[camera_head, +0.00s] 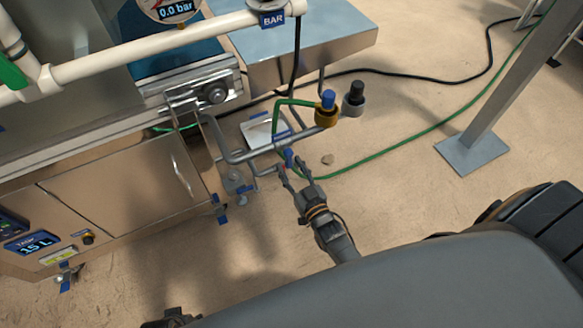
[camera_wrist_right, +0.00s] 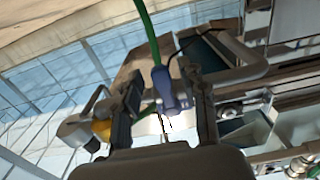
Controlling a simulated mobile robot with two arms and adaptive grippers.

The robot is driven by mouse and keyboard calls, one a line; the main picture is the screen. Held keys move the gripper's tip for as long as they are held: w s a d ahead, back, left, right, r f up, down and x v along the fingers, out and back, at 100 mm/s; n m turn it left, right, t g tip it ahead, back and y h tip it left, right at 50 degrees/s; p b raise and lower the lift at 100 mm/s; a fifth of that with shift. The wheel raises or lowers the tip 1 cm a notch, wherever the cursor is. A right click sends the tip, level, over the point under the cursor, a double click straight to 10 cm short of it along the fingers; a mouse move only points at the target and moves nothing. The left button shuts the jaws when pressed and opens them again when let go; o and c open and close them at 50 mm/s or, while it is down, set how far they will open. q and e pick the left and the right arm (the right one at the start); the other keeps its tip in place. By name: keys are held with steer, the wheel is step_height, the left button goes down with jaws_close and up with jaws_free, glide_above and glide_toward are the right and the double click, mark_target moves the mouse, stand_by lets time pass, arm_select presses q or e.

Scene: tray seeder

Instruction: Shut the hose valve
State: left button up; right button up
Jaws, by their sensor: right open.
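A green hose (camera_head: 277,118) drops from a brass fitting with a blue top (camera_head: 327,108) to a small blue valve handle (camera_head: 288,154) by the grey pipes. My right gripper (camera_head: 291,170) is open, with its fingers at the blue handle. In the right wrist view the blue handle (camera_wrist_right: 170,92) lies between the two fingers of the gripper (camera_wrist_right: 168,105), with the green hose (camera_wrist_right: 147,32) running up from it. I cannot tell whether a finger touches it. A small dark part at the bottom left edge of the head view may be my left gripper; its fingers cannot be made out.
A black-topped knob (camera_head: 355,93) stands beside the brass fitting. The metal cabinet (camera_head: 110,185) fills the left, with a gauge (camera_head: 174,10) reading 0.0 bar above. A grey post (camera_head: 500,95) stands on the right. The hose and a black cable cross the sandy floor.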

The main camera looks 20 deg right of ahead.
arm_select(q)
steer(key=shift+r, duration=0.1)
arm_select(e)
steer(key=s, duration=1.2)
steer(key=shift+d, duration=0.25)
steer(key=s+a+f+n+g, duration=0.1)
steer(key=s+f+g, duration=0.4)
steer(key=f+g, duration=0.75)
arm_select(q)
steer(key=s+a+f+p, duration=0.1)
steer(key=s+p, duration=0.7)
steer(key=s, duration=0.1)
steer(key=s+a+f+g+p, duration=0.1)
steer(key=s+a+f+p, duration=0.1)
steer(key=s+p, duration=0.7)
steer(key=shift+s+f+g, duration=0.15)
steer(key=shift+s+g, duration=0.05)
steer(key=shift+g, duration=0.1)
arm_select(e)
steer(key=s+d+f+g, duration=0.1)
steer(key=s+f+g, duration=0.1)
steer(key=s, duration=1)
steer(key=s+d+f+g, duration=0.2)
steer(key=s+f, duration=0.2)
steer(key=s, duration=0.9)
steer(key=shift+d+n+h, duration=0.2)
steer(key=shift+n+h, duration=0.1)
steer(key=shift+n, duration=0.1)
